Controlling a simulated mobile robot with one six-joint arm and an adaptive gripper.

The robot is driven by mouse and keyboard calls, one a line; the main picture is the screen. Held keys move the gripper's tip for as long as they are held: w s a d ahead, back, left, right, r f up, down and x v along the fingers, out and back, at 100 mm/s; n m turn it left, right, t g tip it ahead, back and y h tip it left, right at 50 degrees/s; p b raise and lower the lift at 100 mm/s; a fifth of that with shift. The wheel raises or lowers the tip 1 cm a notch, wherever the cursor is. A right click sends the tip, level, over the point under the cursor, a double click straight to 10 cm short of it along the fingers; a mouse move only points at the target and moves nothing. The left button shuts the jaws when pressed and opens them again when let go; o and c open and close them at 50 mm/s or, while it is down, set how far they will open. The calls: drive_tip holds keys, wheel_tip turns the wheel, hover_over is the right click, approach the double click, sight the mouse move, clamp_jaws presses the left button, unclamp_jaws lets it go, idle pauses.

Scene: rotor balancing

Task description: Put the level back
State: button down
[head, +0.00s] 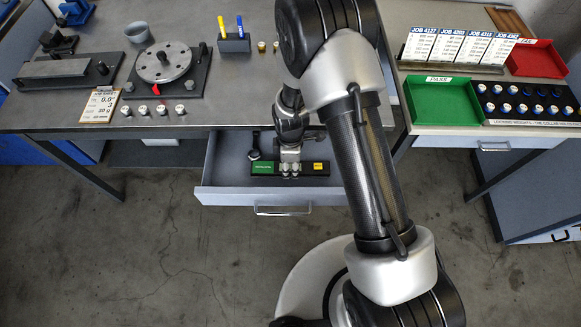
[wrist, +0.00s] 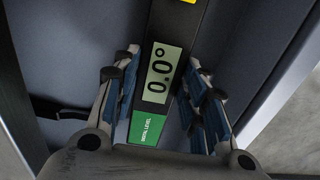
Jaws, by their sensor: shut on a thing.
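The level is a black bar (head: 310,170) with a green label at one end and a yellow label toward the other. It is in the open drawer (head: 216,196), lying across it in the head view. In the wrist view the level (wrist: 162,72) shows a display reading 0.0°. My gripper (head: 290,168) reaches down into the drawer, its fingers on either side of the bar's middle. My gripper (wrist: 160,92) is shut on the level. Whether the bar touches the drawer floor cannot be told.
The bench above holds a rotor disc (head: 164,62) on a stand, a small display card (head: 100,104), a pen holder (head: 234,44) and a grey cup (head: 138,32). A small dark item (head: 254,155) lies in the drawer by the level. Green (head: 440,102) and red (head: 535,60) trays stand right.

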sight(291, 167)
drive_tip(key=shift+f, duration=0.75)
drive_tip(key=shift+f, duration=0.1)
drive_tip(key=c, duration=1)
unclamp_jaws()
drive_tip(key=shift+o, duration=0.2)
wheel_tip(291, 167, up, 12)
drive_tip(key=p, duration=0.4)
drive_tip(key=shift+r, duration=0.2)
